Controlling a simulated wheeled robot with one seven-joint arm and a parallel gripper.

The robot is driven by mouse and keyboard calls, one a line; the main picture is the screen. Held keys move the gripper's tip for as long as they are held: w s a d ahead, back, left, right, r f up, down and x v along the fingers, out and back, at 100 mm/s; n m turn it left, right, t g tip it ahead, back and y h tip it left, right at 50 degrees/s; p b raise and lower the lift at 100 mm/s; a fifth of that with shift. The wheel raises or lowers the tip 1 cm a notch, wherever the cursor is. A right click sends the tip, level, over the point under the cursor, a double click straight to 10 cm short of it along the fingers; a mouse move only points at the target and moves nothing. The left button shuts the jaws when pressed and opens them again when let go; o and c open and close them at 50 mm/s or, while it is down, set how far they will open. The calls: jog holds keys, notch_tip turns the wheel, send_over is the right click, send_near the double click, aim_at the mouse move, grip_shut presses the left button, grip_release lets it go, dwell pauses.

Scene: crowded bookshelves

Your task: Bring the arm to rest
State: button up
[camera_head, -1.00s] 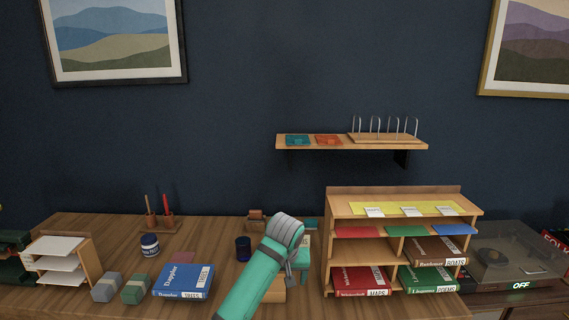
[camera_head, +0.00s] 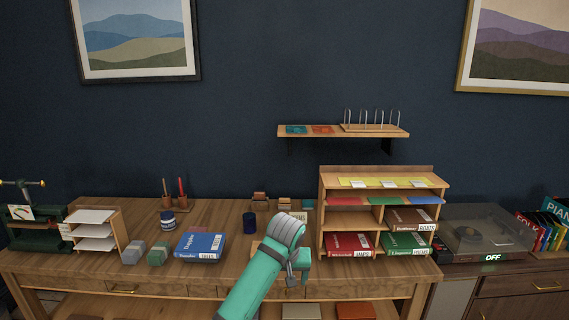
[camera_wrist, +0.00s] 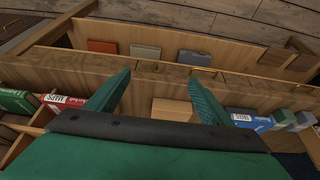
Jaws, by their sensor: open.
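My arm reaches up from the bottom middle of the head view, teal with a grey wrist, in front of the wooden desk (camera_head: 110,262). In the wrist view my gripper (camera_wrist: 158,88) shows two teal fingers spread apart with nothing between them.
The book cubby (camera_head: 326,215) with red, green and brown books stands right of my arm. A blue book (camera_head: 200,246) lies to the left. A wall shelf (camera_head: 350,131) is above. Books (camera_wrist: 145,50) lie on the low shelf under the desktop. A turntable (camera_head: 480,235) is at right.

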jog(key=s+d+f+t+h, duration=0.2)
jog(key=s+d+f+h, duration=0.1)
jog(key=d+f, duration=0.4)
jog(key=s+d+f+t+h, duration=0.1)
jog(key=s+d+f+h, duration=0.15)
jog(key=d+f, duration=0.5)
jog(key=s+d+f+n+t+h, duration=0.1)
jog(key=s+d+f+n+t, duration=0.3)
jog(key=s, duration=0.6)
jog(key=s+a+f+t+y, duration=0.1)
jog(key=s+a+f+y, duration=0.3)
jog(key=s, duration=0.8)
jog(key=s+a+f+t+y, duration=0.15)
jog(key=s+a, duration=0.45)
jog(key=s, duration=0.6)
jog(key=s+a+r+m, duration=0.1)
jog(key=s+a+r, duration=0.2)
jog(key=s, duration=0.2)
jog(key=s+a+r+m+t, duration=0.1)
jog(key=s+a+r, duration=0.2)
jog(key=s, duration=0.3)
jog(key=s+a+r+m+y, duration=0.1)
jog(key=s+a+r+m, duration=0.1)
jog(key=s+a+r, duration=0.1)
jog(key=shift+v, duration=1.25)
